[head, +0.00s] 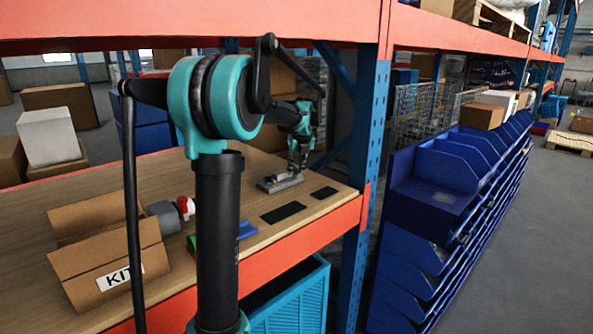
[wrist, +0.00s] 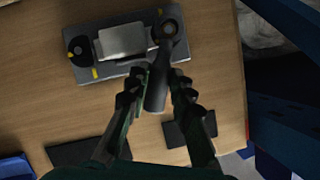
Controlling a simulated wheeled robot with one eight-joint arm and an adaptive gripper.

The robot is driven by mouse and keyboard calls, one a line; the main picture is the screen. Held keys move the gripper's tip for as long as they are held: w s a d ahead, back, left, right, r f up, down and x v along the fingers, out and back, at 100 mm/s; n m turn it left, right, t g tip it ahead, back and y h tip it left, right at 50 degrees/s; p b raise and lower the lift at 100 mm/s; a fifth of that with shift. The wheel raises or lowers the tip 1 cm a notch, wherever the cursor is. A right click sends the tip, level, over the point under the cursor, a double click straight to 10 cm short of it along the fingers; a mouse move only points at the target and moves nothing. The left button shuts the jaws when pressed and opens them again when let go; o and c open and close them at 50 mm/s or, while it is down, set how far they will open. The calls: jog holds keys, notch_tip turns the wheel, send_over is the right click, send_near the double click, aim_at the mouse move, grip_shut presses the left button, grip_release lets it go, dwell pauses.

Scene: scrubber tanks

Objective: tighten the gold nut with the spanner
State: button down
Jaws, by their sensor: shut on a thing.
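The dark spanner (wrist: 157,92) is between the fingers of my gripper (wrist: 157,82) in the wrist view, and the gripper is shut on its handle. The spanner's ring end lies over the right end of a grey metal fixture (wrist: 118,71). A small brownish-gold spot, seemingly the gold nut (wrist: 169,29), shows inside the ring; I cannot tell how fully the ring sits around it. In the head view my gripper (head: 298,166) points down at the fixture (head: 268,186), and the spanner is too small to make out.
The fixture carries a pale block (wrist: 122,41) and a dark disc (wrist: 78,50). Two flat dark pads (head: 283,212) lie in front. An open KIT box (head: 105,280) is on the wooden shelf (head: 60,195). A blue rack upright (head: 372,120) stands at the right.

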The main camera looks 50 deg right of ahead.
jog(key=shift+r, duration=0.45)
jog(key=shift+r, duration=0.75)
jog(key=c, duration=2.1)
grip_release()
grip_shut()
